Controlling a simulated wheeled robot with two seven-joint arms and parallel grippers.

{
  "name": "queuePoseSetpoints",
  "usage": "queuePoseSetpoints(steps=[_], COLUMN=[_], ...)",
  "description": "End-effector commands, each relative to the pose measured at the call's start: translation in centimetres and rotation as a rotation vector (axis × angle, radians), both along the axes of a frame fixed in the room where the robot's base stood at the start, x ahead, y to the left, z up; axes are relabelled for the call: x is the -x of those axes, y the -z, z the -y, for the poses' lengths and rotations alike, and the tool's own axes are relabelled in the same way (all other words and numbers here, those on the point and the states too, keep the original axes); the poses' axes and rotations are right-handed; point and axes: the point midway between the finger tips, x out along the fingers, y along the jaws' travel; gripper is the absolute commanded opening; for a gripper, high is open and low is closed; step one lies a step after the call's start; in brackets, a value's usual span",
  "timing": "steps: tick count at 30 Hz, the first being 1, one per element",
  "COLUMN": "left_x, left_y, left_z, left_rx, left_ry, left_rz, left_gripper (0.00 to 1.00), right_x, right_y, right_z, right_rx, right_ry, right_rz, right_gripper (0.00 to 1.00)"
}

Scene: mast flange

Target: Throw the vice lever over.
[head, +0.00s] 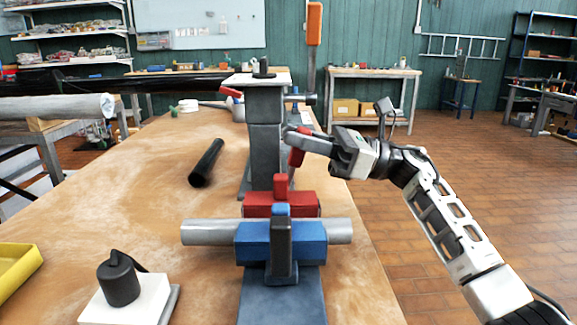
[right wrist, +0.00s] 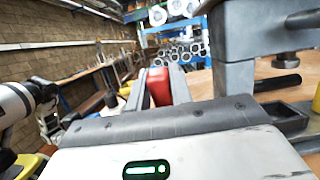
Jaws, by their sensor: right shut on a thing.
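My right gripper (head: 297,142) reaches in from the right beside the grey column (head: 264,140) on the bench. It is shut on a red lever handle (head: 296,157), whose lower part shows under the fingers. In the right wrist view the red handle (right wrist: 158,87) stands between the two grey fingers. The fingers hide where the handle joins its mount. In front, a vice with a blue jaw (head: 310,243) and a red jaw (head: 255,208) has a grey pipe (head: 205,232) lying across it.
A black tube (head: 206,163) lies on the wooden bench (head: 130,190). A black-capped white block (head: 119,280) and a yellow tray (head: 18,265) are at front left. The floor at right is open.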

Motion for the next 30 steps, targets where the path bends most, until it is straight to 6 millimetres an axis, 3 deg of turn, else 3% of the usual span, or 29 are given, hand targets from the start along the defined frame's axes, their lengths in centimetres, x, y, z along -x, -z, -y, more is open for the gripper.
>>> queuePoseSetpoints(steps=[1, 5, 18, 30], left_x=[-0.3, -0.7, -1.3, -1.3], left_y=[2.8, 6.8, 2.5, 1.6], left_z=[0.4, 1.4, 2.9, 3.0], left_rx=[0.002, 0.005, 0.108, 0.124], left_ry=[0.015, 0.051, 0.069, 0.071], left_rz=[-0.026, -0.100, 0.162, 0.194], left_gripper=[0.59, 0.59, 0.59, 0.59], right_x=[0.0, 0.0, 0.0, 0.0], right_y=[1.2, 1.4, 1.9, 1.8], right_z=[0.4, 1.4, 3.6, 3.8], right_rx=[-0.034, -0.117, -0.314, -0.340], right_ry=[0.001, 0.001, 0.001, 0.002], right_rz=[0.002, 0.002, 0.000, 0.000], right_gripper=[0.00, 0.00, 0.00, 0.00])
